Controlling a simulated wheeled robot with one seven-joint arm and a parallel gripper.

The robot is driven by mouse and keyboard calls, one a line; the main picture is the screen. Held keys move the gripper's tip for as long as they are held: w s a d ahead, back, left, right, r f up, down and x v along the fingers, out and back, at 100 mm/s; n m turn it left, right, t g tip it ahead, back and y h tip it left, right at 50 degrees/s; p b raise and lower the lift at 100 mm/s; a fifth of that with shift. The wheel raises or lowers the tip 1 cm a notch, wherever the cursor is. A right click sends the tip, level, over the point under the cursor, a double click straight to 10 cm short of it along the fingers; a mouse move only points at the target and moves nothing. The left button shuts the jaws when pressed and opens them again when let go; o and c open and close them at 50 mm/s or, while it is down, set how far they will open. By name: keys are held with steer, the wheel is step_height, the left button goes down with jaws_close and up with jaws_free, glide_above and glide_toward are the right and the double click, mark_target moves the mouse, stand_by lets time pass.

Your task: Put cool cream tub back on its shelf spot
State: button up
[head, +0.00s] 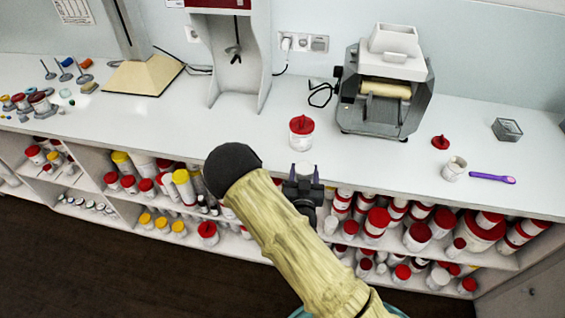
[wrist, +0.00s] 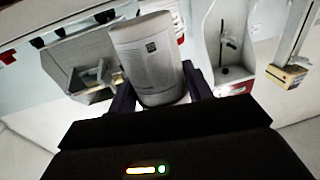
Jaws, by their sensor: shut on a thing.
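My gripper (head: 303,188) is shut on a small white tub (head: 302,170) in front of the counter edge. In the wrist view the same white tub (wrist: 148,62) fills the space between the fingers and looks tilted; its printed label is too small to read. The shelves under the counter (head: 105,190) hold rows of red- and yellow-lidded tubs. My arm hides part of the middle shelves, and I cannot tell which spot belongs to the tub.
A red-lidded jar (head: 301,137) stands on the counter just behind my gripper.

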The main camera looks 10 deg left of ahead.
steer(key=shift+m+h, duration=0.3)
steer(key=shift+h, duration=0.2)
steer(key=d+f, duration=0.3)
steer(key=d, duration=0.2)
steer(key=s+d+f, duration=0.1)
steer(key=d+f, duration=0.2)
steer(key=d, duration=0.3)
steer(key=d+f, duration=0.3)
steer(key=d, duration=0.2)
steer(key=shift+s+d+f, duration=0.2)
steer(key=shift+s+d, duration=0.15)
steer(key=shift+d, duration=0.05)
steer(key=shift+r, duration=0.2)
steer(key=shift+w, duration=0.1)
